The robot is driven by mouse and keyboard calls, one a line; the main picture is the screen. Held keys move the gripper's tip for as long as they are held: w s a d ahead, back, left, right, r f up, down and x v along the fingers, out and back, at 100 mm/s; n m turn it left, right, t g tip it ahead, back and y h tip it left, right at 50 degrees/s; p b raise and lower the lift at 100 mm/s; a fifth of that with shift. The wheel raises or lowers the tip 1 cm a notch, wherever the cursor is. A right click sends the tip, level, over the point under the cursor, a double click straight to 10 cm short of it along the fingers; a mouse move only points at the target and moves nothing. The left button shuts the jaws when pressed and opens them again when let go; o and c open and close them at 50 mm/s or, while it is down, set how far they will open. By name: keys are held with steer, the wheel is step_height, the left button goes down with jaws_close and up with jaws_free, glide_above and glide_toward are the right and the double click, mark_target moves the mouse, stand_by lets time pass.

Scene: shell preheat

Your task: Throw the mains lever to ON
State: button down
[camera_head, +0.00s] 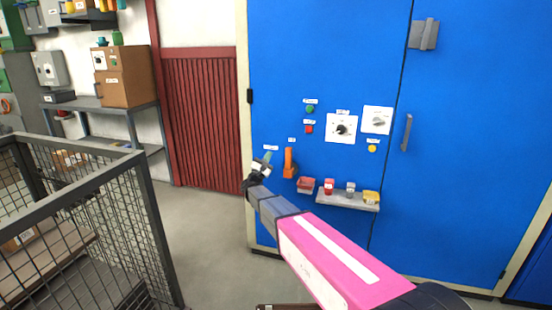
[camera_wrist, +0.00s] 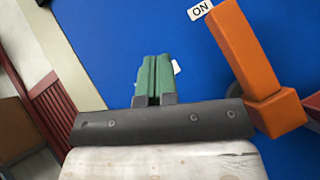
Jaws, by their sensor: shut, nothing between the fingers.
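The orange mains lever (camera_head: 289,163) is on the blue cabinet front, its handle standing up from its block. A small label (camera_head: 292,140) sits above it. In the wrist view the lever (camera_wrist: 250,50) is at the right, and its handle end lies beside the white ON label (camera_wrist: 200,10). My gripper (camera_head: 265,159) is just left of the lever in the head view. In the wrist view my gripper (camera_wrist: 153,78) has its green fingers together with nothing between them, and a blue gap separates them from the lever.
A wire cage (camera_head: 75,225) stands at left, with a shelf of boxes (camera_head: 125,78) behind. The floor between is clear.

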steer(key=s+a, duration=0.3)
steer(key=a, duration=0.4)
steer(key=shift+s, duration=0.35)
steer(key=shift+w, duration=0.1)
